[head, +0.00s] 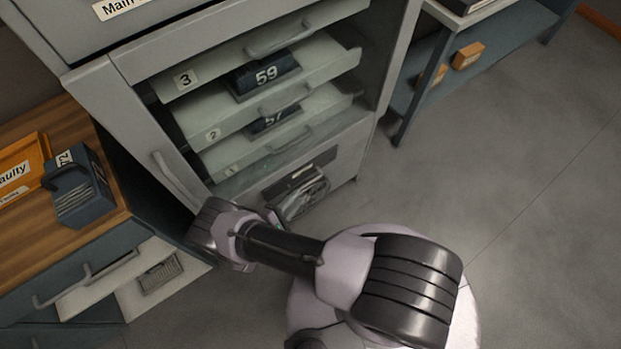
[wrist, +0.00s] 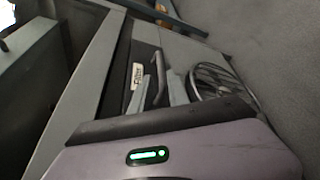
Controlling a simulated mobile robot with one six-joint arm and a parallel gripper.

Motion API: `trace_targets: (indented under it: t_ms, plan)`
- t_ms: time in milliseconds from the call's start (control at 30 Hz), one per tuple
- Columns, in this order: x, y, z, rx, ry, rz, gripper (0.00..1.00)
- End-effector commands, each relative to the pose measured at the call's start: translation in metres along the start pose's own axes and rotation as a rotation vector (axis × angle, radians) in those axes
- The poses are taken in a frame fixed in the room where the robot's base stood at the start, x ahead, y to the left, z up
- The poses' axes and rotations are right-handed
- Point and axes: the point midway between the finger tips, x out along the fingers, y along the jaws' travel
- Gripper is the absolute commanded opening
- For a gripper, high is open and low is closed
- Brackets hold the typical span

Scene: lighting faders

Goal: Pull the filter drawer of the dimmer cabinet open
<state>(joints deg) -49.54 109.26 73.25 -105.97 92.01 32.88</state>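The dimmer cabinet (head: 135,120) stands upright with the filter drawer (head: 292,177) low in its front, below the numbered shelves. In the wrist view the drawer's dark front carries a white "Filter" label (wrist: 134,76) and a dark bar handle (wrist: 160,72). The drawer looks about flush with the cabinet front. My gripper (wrist: 160,90) is at the handle; its two grey fingers appear apart, one on each side of the bar, with no clear contact. In the head view my wrist and arm hide most of the gripper and part of the drawer area.
A round fan grille (wrist: 218,80) sits beside the drawer handle. Dimmer modules 59 (head: 265,75) and 57 (head: 272,121) rest on shelves above. A wooden-topped bench (head: 105,235) stands close at left. A blue-grey rack (head: 420,80) is at right. Floor (head: 530,190) at right is clear.

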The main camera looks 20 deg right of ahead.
Motion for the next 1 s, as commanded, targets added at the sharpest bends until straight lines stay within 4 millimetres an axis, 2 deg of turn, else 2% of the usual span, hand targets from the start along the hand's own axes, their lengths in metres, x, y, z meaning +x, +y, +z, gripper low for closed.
trace_targets:
  t_ms: [33, 200, 433, 600, 867, 967, 1000]
  plan:
    - [0.013, -0.003, 0.000, 0.000, -0.005, -0.003, 0.21]
    - [0.049, -0.003, 0.000, 0.000, -0.003, -0.003, 0.21]
    - [0.087, -0.002, -0.001, 0.000, -0.002, -0.003, 0.21]
    - [0.098, -0.001, 0.000, -0.001, 0.000, -0.002, 0.21]
    - [0.099, 0.000, 0.000, -0.001, 0.000, -0.001, 0.21]
    - [0.099, 0.000, 0.000, -0.001, 0.000, -0.001, 0.03]
    - [0.099, 0.000, 0.000, -0.001, 0.000, -0.001, 0.00]
